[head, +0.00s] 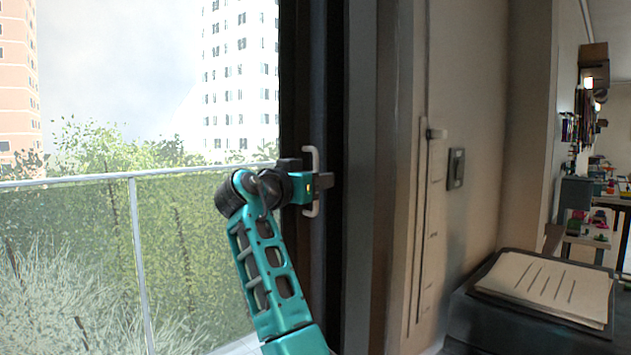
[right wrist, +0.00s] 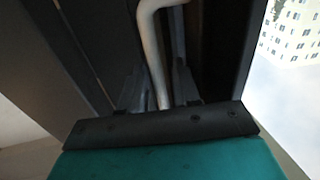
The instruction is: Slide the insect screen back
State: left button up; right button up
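A pale C-shaped handle (head: 312,181) stands upright on a dark vertical frame (head: 326,80) at the edge of the window opening; I take this frame to be the insect screen's edge. My right gripper (head: 322,183), on a teal arm from below, is at the handle's middle. In the right wrist view the handle (right wrist: 152,50) passes between the two fingers (right wrist: 158,92), which sit close on both sides of it, so the gripper looks shut on it. Any screen mesh cannot be made out. My left gripper is not in view.
A balcony railing (head: 133,183) with greenery and tall buildings lies beyond the opening at the left. A beige wall (head: 468,85) with a switch plate (head: 456,168) is at the right. A dark cabinet with a board (head: 545,285) stands at the lower right.

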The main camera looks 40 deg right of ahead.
jog(key=v, duration=1.3)
jog(key=shift+b, duration=0.45)
jog(key=shift+w, duration=0.1)
